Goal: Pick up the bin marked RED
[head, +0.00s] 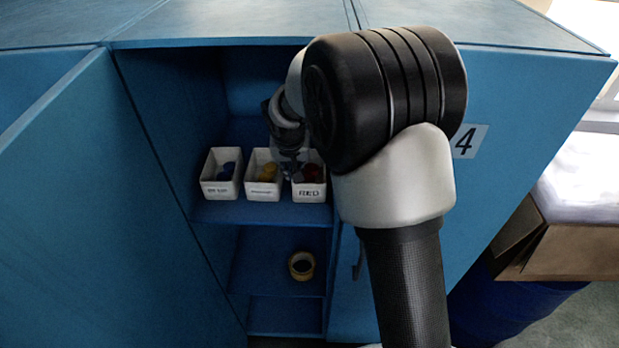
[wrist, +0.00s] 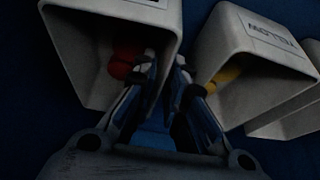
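The white bin marked RED (head: 309,194) stands upright at the right end of a row of three on the cabinet shelf, with red items inside. My arm partly hides it in the head view. My gripper (head: 291,163) is above the row, by the RED and yellow bins. In the wrist view the RED bin (wrist: 70,55) is at left, and my gripper (wrist: 166,70) has a gap between its fingertips. One finger overlaps the RED bin's mouth, the other lies toward the yellow bin. The bin's near side wall lies around the gap; contact is unclear.
The yellow bin (head: 262,185) stands close beside the RED bin, and the blue bin (head: 219,184) is farther left. Cabinet walls and an open door (head: 90,190) bound the space. A tape roll (head: 301,266) lies on a lower shelf. A cardboard box (head: 575,252) is at right.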

